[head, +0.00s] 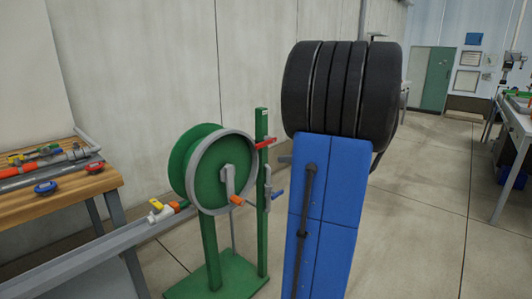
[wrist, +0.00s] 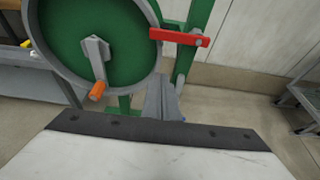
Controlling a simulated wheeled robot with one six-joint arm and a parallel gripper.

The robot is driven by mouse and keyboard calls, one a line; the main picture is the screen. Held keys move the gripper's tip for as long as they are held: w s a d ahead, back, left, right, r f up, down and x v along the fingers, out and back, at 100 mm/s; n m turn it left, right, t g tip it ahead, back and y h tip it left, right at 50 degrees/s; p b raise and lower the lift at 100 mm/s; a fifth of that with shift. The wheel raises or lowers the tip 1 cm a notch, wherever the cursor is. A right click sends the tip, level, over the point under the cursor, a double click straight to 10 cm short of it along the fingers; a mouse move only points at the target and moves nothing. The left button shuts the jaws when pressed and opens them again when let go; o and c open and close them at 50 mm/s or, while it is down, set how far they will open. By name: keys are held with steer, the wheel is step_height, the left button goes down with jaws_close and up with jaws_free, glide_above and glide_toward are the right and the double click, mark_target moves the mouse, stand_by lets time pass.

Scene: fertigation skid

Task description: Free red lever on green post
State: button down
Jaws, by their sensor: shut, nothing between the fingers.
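The red lever (head: 265,143) sits near the top of the green post (head: 262,215), roughly level and crosswise to it. In the wrist view the red lever (wrist: 180,37) spans from the reel's rim to just past the green post (wrist: 197,18), with a grey pivot near its right end. My gripper (wrist: 160,80) shows as grey fingers, shut and empty. In the picture its tips are below the red lever, with a gap between them. A blue-handled lever (head: 277,194) is lower on the post; the fingers mostly hide it in the wrist view.
A green reel (head: 205,165) with a grey rim and an orange-handled crank (head: 232,190) stands close left of the post. A wooden bench (head: 60,190) with valves is at the left. A grey wall is behind. Open floor lies to the right.

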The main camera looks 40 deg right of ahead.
steer(key=shift+w, duration=0.1)
steer(key=w, duration=0.9)
steer(key=shift+w+a+r, duration=0.15)
steer(key=shift+a+r, duration=0.2)
steer(key=shift+a, duration=0.05)
steer(key=shift+r, duration=0.1)
stand_by(0.3)
